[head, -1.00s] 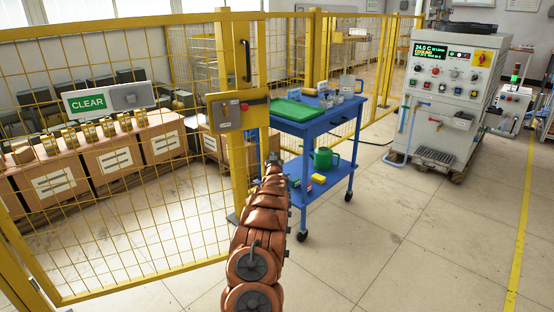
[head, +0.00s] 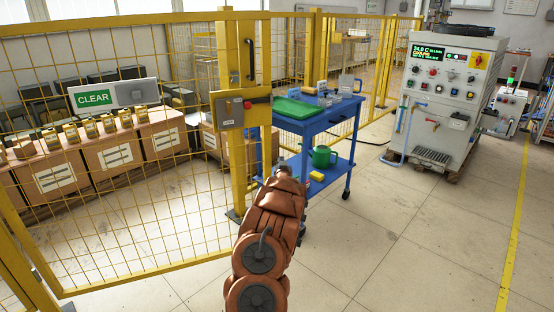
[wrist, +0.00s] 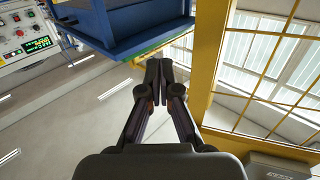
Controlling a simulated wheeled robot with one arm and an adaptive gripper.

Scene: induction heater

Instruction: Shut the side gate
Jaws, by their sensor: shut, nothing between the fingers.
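The yellow mesh side gate (head: 132,276) fills the left of the head view. I cannot tell whether a gap remains there. My arm reaches forward to the right of the upright, and its tip (head: 285,172) is low, in front of the blue cart; the fingers are hidden there. In the wrist view my gripper (wrist: 158,64) is shut and empty, with a yellow post (wrist: 206,62) just to its right. No contact is visible.
A blue cart (head: 310,126) with a green tray and a green watering can (head: 322,157) stands close beyond my arm. A heater cabinet (head: 444,95) stands at the right. Cardboard boxes (head: 111,155) lie behind the mesh. The floor at front right is clear.

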